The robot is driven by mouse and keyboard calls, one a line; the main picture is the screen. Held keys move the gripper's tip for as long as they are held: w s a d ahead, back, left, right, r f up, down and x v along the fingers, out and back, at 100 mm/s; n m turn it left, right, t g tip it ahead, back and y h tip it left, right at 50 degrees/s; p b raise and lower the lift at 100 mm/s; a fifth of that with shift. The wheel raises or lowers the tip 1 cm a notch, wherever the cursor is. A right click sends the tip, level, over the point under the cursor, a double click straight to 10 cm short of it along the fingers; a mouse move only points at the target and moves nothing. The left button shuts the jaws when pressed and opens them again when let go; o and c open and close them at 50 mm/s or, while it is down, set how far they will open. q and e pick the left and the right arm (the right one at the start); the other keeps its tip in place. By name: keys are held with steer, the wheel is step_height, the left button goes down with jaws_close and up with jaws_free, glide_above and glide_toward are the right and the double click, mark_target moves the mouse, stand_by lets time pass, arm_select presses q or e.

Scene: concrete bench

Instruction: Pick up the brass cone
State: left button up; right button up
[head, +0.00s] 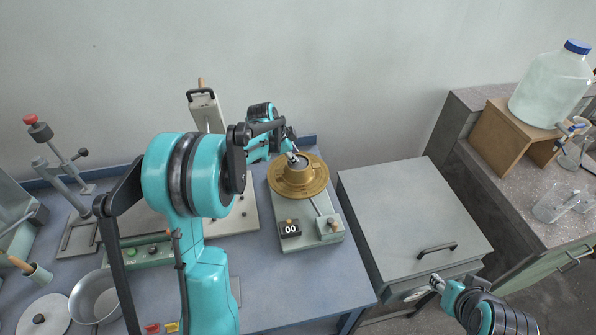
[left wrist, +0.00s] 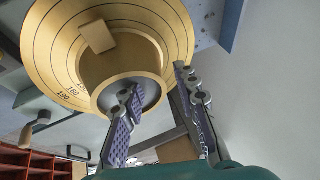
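The brass cone (head: 297,174) stands on a round brass disc (head: 318,176) with engraved rings, on top of a grey device. In the left wrist view the cone (left wrist: 122,62) and the ringed disc (left wrist: 52,45) fill the upper left. My left gripper (head: 293,158) is at the cone's top. In the left wrist view its fingers (left wrist: 158,95) are apart: one overlaps the cone's grey round opening, the other is to the right of the cone. Contact cannot be told. My right gripper (head: 428,291) is at the lower right, away from the cone; its fingers are too small to read.
The grey device carries a small "00" counter (head: 290,228). A grey box with a handle (head: 415,205) stands right of the bench. A metal bowl (head: 95,296) and a red-knobbed stand (head: 60,170) are at the left.

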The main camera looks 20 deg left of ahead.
arm_select(q)
steer(key=shift+w+f, duration=0.2)
steer(key=shift+f, duration=0.15)
steer(key=shift+r, duration=0.1)
jaws_close()
steer(key=shift+r, duration=0.15)
